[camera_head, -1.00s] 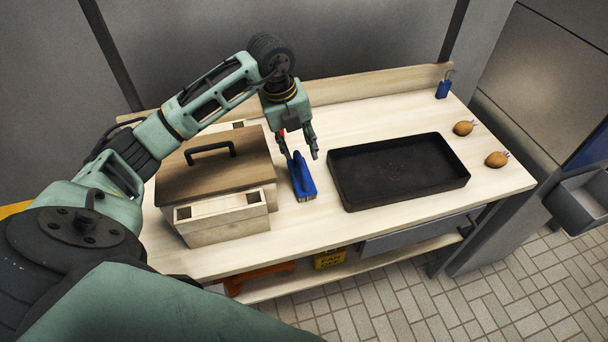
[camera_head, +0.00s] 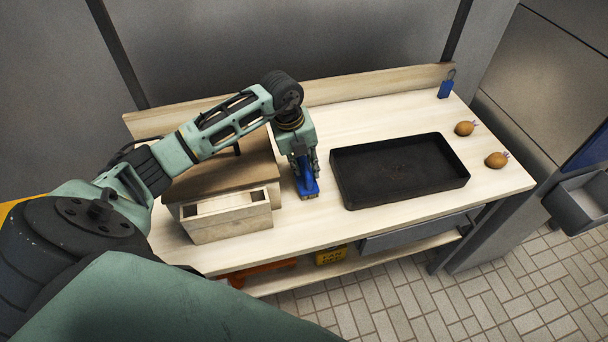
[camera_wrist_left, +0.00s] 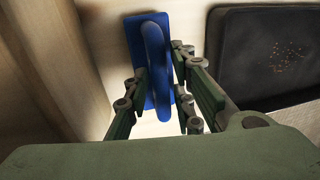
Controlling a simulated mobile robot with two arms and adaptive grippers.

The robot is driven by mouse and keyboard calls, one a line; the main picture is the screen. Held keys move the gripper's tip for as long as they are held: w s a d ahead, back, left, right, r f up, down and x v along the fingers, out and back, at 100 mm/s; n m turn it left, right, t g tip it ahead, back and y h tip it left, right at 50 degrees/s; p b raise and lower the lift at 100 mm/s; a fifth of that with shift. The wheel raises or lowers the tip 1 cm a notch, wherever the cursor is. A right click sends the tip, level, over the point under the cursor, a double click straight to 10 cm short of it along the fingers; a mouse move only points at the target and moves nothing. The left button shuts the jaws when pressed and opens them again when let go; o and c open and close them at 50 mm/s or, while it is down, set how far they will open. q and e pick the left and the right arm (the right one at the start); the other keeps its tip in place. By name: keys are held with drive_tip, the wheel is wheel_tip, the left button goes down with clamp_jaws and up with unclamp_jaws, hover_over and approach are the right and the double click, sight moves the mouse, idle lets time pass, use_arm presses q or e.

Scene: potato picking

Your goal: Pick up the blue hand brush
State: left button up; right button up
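The blue hand brush (camera_head: 308,188) stands on the worktable between the wooden box and the black tray. In the left wrist view the brush (camera_wrist_left: 153,50) shows its raised handle running away from me. My left gripper (camera_head: 305,166) is low over the brush, pointing down. In the wrist view the left gripper (camera_wrist_left: 158,88) is open, with fingers on both sides of the handle. A gap shows beside the handle; I cannot tell whether either finger touches it. My right gripper is in neither view.
A black tray (camera_head: 398,169) lies close on the right, with bare table between. Two potatoes (camera_head: 465,128) and a blue padlock-like item (camera_head: 446,89) sit far right. The table's front is clear.

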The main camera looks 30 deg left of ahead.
use_arm(q)
clamp_jaws()
drive_tip(key=shift+r, duration=0.1)
idle(0.3)
drive_tip(key=shift+r, duration=0.5)
wheel_tip(320, 180, up, 3)
drive_tip(key=shift+w+f+b, duration=0.1)
drive_tip(key=shift+f+b, duration=0.1)
drive_tip(key=shift+b, duration=0.5)
drive_tip(key=d+r+b, duration=0.1)
drive_tip(key=d+r, duration=0.2)
drive_tip(key=d, duration=0.2)
drive_tip(key=w+d+r+b, duration=0.1)
drive_tip(key=d+r, duration=0.3)
drive_tip(key=d, duration=0.2)
drive_tip(key=shift+w+d, duration=0.15)
drive_tip(key=shift+d, duration=0.15)
drive_tip(key=shift+r, duration=0.1)
